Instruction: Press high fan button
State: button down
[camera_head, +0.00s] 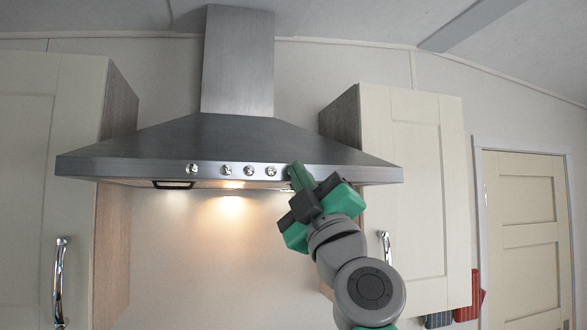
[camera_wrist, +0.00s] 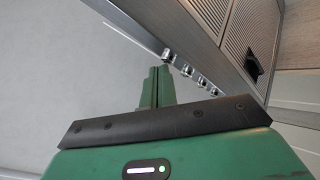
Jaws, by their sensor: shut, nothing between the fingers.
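Several small round silver buttons sit in a row on the front edge of the range hood (camera_head: 130,160). The rightmost one I see in the head view is a button (camera_head: 271,171) just left of my gripper (camera_head: 296,170). I cannot tell which one is high fan. My gripper is shut and empty, its green fingers raised at the hood's front edge. In the wrist view the shut fingertips (camera_wrist: 158,70) are beside the nearest button (camera_wrist: 168,56); I cannot tell whether they touch it. The fingers cover part of the hood edge in the head view.
A cream cupboard (camera_head: 418,180) hangs right of the hood, behind my arm, and another cupboard (camera_head: 45,180) hangs on the left. The hood's lit underside is just below the buttons. The room in front of the hood's left half is free.

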dwell(0.3)
jog(key=shift+f, duration=0.1)
jog(key=shift+s+d+b, duration=0.15)
jog(key=shift+s+b, duration=0.2)
jog(key=s+d+b, duration=0.1)
jog(key=s+b, duration=0.2)
jog(key=s, duration=0.2)
jog(key=shift+s+d, duration=0.4)
